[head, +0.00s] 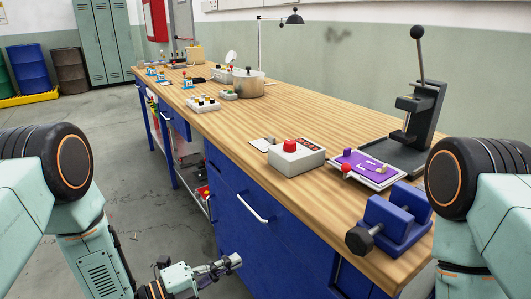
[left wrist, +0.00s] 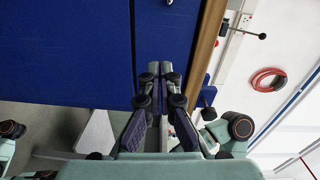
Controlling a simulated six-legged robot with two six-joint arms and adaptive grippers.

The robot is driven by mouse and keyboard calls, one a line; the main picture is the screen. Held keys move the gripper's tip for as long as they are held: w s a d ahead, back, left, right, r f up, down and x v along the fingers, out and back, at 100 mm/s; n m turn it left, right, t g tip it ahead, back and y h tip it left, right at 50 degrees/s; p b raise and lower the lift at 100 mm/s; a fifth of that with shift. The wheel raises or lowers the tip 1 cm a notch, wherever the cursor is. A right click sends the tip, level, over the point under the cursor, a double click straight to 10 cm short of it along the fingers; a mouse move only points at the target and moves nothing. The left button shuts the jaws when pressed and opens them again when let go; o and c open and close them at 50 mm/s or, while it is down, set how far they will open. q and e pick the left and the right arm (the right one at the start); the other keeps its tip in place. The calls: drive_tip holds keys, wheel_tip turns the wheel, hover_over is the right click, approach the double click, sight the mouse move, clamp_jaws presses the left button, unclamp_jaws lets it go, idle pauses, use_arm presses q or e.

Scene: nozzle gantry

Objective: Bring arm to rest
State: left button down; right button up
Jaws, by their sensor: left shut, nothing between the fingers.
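My left gripper (head: 236,261) is low in front of the blue drawer front of the workbench (head: 300,236), below the tabletop. In the left wrist view the left gripper's fingers (left wrist: 159,68) are together with nothing between them, pointing at the blue cabinet front (left wrist: 95,55). I cannot tell whether the tips touch it. My left arm comes in from the lower left. My right arm is at the right edge of the head view, but its gripper is out of view.
On the tabletop are a red-button box (head: 296,157), a purple plate (head: 362,168), a blue block with a bolt (head: 400,215), a black lever press (head: 412,125) and a metal pot (head: 249,87). A drawer handle (head: 251,207) sticks out. The floor (head: 130,150) at left is clear.

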use_arm(q)
drive_tip(key=s+a+f+n+g+y, duration=0.2)
drive_tip(key=s+a+f+n+y, duration=0.25)
drive_tip(key=f+n, duration=0.4)
drive_tip(key=s+a+f+n+g+y, duration=0.1)
drive_tip(key=s+a+f+n+y, duration=0.35)
drive_tip(key=n, duration=0.65)
drive_tip(key=s+a+f+n+g+y, duration=0.2)
drive_tip(key=s+n+g, duration=0.1)
drive_tip(key=s, duration=0.8)
drive_tip(key=s+a+f+n+g+y, duration=0.2)
drive_tip(key=s+n+g+y, duration=0.1)
drive_tip(key=s, duration=0.8)
drive_tip(key=n+g, duration=0.1)
drive_tip(key=n, duration=0.1)
drive_tip(key=shift+a+n, duration=0.2)
drive_tip(key=shift+n, duration=0.15)
use_arm(e)
drive_tip(key=shift+c, duration=0.2)
